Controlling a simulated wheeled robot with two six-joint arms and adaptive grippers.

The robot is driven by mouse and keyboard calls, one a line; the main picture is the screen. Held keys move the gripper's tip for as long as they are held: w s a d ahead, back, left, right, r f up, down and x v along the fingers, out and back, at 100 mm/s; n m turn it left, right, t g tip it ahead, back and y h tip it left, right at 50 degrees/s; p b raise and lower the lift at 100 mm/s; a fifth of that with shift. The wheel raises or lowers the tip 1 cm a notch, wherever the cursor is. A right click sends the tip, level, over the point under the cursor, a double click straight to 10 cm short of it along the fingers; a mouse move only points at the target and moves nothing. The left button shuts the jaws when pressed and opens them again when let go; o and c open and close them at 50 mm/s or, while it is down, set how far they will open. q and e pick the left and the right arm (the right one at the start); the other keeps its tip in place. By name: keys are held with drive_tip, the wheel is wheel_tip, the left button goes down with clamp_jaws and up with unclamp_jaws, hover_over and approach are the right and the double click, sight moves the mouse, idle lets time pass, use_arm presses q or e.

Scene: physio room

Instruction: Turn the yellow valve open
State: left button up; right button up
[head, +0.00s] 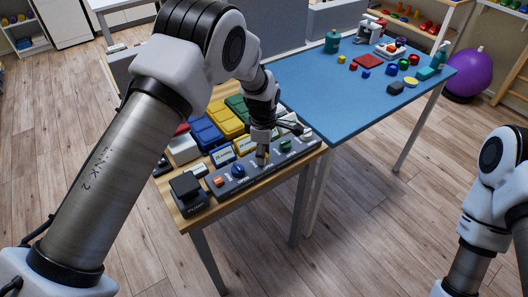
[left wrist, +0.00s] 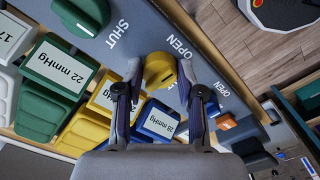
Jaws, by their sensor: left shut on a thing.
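The yellow valve (left wrist: 159,68) is a round knob on the grey panel (head: 254,175). In the left wrist view it sits between the fingertips of my left gripper (left wrist: 157,78), which is shut on it. A SHUT label (left wrist: 119,33) lies to its left and an OPEN label (left wrist: 180,48) to its right. I cannot tell exactly where the valve points. In the head view my left gripper (head: 262,152) reaches down onto the panel and mostly hides the valve. My right gripper is out of the picture; only my right arm shows at lower right.
A green knob (head: 285,145) and a blue knob (head: 238,169) flank the valve. An orange knob (head: 218,182) and a black box (head: 187,193) are farther left. Coloured pads with labelled blocks stand behind the panel. A blue table (head: 330,95) with small objects adjoins at right.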

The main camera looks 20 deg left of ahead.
use_arm(q)
drive_tip(key=shift+s+a+f+n, duration=0.15)
drive_tip(key=shift+f+n, duration=0.1)
drive_tip(key=shift+n, duration=0.25)
drive_tip(key=o, duration=0.9)
drive_tip(key=shift+o, duration=1.2)
drive_tip(key=shift+a, duration=0.1)
drive_tip(key=shift+r, duration=0.3)
wheel_tip(320, 180, up, 11)
drive_tip(key=shift+r, duration=0.15)
